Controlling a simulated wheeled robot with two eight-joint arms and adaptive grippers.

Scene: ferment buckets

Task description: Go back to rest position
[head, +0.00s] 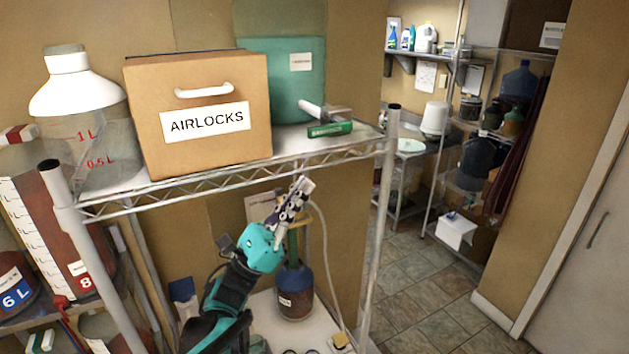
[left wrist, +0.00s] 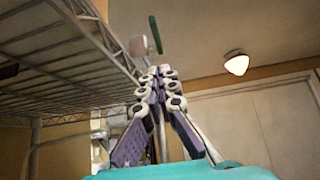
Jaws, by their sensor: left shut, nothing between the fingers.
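My left gripper (head: 303,186) shows in the middle of the head view, with its arm coming up from the bottom left. It is below the front edge of the wire shelf (head: 235,170), pointing up and a little right. Its fingers are closed together with nothing between them, and this also shows in the left wrist view (left wrist: 161,75). My right gripper is not in view.
On the shelf stand a cardboard box marked AIRLOCKS (head: 200,118), a white-capped clear jug (head: 75,130), a teal box (head: 290,85) and a green item (head: 330,130) near the right edge. A shelf post (head: 382,200) stands right of the gripper. Tiled floor (head: 410,295) lies open at right.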

